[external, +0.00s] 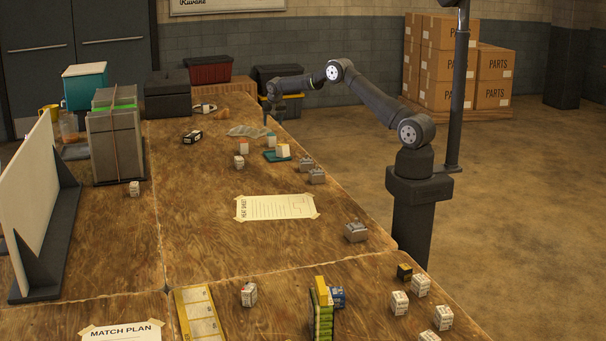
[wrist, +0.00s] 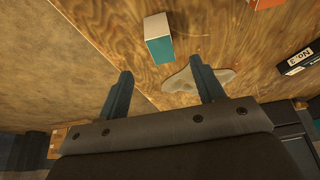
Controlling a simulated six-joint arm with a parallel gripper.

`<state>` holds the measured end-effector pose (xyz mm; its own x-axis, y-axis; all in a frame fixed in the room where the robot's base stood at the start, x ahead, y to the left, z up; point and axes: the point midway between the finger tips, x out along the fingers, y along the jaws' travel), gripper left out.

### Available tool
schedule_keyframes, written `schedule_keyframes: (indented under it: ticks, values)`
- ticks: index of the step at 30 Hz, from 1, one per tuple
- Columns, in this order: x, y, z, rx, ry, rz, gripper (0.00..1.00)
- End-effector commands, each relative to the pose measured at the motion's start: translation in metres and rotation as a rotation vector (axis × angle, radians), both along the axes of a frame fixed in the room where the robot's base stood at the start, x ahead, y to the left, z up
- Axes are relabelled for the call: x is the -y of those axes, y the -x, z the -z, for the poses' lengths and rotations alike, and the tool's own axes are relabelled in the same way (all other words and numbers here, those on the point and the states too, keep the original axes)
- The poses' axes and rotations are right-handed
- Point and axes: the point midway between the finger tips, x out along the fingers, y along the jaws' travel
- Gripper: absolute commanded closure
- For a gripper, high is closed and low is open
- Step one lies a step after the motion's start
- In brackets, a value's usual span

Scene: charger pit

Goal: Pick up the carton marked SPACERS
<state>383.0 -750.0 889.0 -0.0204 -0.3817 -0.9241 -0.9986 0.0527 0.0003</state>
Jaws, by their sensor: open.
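No carton shows a readable SPACERS mark, so I cannot tell which one it is. My gripper (external: 271,116) is open and empty above the far part of the table. In the wrist view its two fingers (wrist: 160,66) are spread. A carton with a pale top and teal side (wrist: 159,38) lies just beyond the fingertips, apart from them. Another small carton (external: 243,147) stands to the left.
Grey metal parts (external: 317,176) sit near the right edge. A taped paper sheet (external: 277,206) lies mid-table. Bare wood surrounds it.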

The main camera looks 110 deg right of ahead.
Motion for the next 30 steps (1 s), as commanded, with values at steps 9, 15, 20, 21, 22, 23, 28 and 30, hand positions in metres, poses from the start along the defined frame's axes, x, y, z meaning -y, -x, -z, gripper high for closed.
schedule_keyframes:
  ticks: [9, 15, 20, 21, 22, 23, 28, 30]
  values:
    - [0.019, 0.001, 0.048, 0.000, 0.000, 0.000, 0.38]
    - [0.023, 0.001, 0.057, 0.000, 0.000, 0.000, 0.38]
    - [0.024, 0.002, 0.076, 0.000, -0.001, -0.001, 0.38]
    - [0.025, 0.002, 0.084, -0.001, -0.002, -0.001, 0.38]
    - [0.026, 0.002, 0.090, -0.001, -0.002, -0.001, 0.38]
    - [0.027, 0.002, 0.093, 0.000, -0.001, 0.000, 0.38]
    - [0.033, 0.002, 0.105, 0.001, 0.000, -0.001, 0.38]
    - [0.034, 0.002, 0.107, 0.001, 0.000, -0.001, 0.38]
